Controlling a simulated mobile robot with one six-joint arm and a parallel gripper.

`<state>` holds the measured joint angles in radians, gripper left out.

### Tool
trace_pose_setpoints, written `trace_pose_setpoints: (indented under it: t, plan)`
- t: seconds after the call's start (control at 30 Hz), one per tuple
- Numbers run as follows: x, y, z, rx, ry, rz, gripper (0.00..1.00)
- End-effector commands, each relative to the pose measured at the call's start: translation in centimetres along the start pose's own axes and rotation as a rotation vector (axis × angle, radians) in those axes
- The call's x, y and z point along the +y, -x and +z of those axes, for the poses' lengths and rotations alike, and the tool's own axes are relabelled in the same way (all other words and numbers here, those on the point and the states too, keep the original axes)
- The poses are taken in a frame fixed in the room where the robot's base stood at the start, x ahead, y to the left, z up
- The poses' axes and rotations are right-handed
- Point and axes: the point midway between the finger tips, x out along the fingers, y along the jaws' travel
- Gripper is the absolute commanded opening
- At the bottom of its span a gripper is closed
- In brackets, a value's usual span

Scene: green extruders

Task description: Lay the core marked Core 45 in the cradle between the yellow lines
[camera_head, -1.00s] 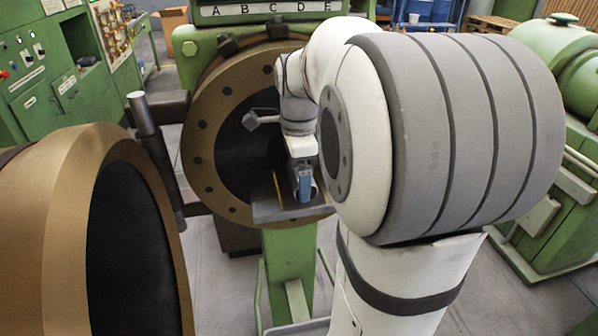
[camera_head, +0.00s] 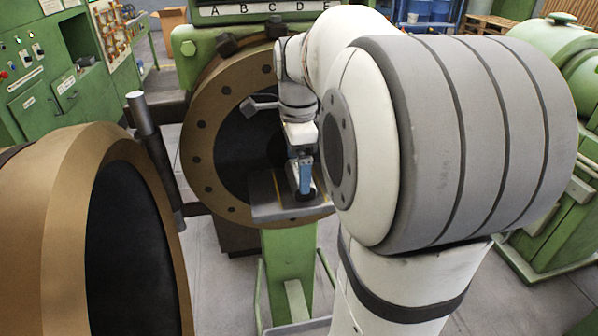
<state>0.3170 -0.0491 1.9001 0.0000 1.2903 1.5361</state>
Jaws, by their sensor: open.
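My gripper (camera_head: 305,188) hangs at the end of my arm, pointing down over a small grey shelf (camera_head: 268,212) in front of the dark round opening of the machine. A blue part shows at the gripper; its fingertips are small and partly merged with the dark background. The gripper is open. Part of a yellow line (camera_head: 277,190) shows on the shelf to the gripper's left. A core marked Core 45 cannot be made out, and no marking is readable there. My arm hides the shelf's right side.
A bronze flanged ring (camera_head: 200,150) surrounds the opening behind the shelf. A large bronze barrel (camera_head: 60,215) stands at the left front. A strip lettered A to E (camera_head: 225,10) runs above. A green post (camera_head: 289,265) holds the shelf. Green machinery (camera_head: 565,190) stands right.

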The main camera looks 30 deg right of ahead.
Motion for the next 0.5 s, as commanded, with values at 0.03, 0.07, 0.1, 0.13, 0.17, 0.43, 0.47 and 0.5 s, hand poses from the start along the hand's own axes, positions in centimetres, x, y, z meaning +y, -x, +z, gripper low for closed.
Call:
trace_pose_setpoints:
  t: [0.03,0.07,0.1,0.13,0.17,0.43,0.47,0.5]
  plan:
    - [-0.1,1.2,0.0,0.000,0.000,-0.005,1.00]
    - [-0.1,1.9,0.0,0.000,0.000,-0.005,1.00]
    - [-0.1,2.8,0.0,0.000,0.000,-0.005,1.00]
    - [-0.1,3.5,0.0,0.000,0.000,-0.005,1.00]
    - [-0.1,4.1,0.0,0.000,0.000,-0.003,1.00]
    - [-0.1,8.4,0.0,0.000,0.001,-0.001,1.00]
    - [0.0,8.7,0.0,0.000,0.001,0.000,1.00]
    - [0.0,8.9,0.1,0.000,0.001,-0.001,1.00]
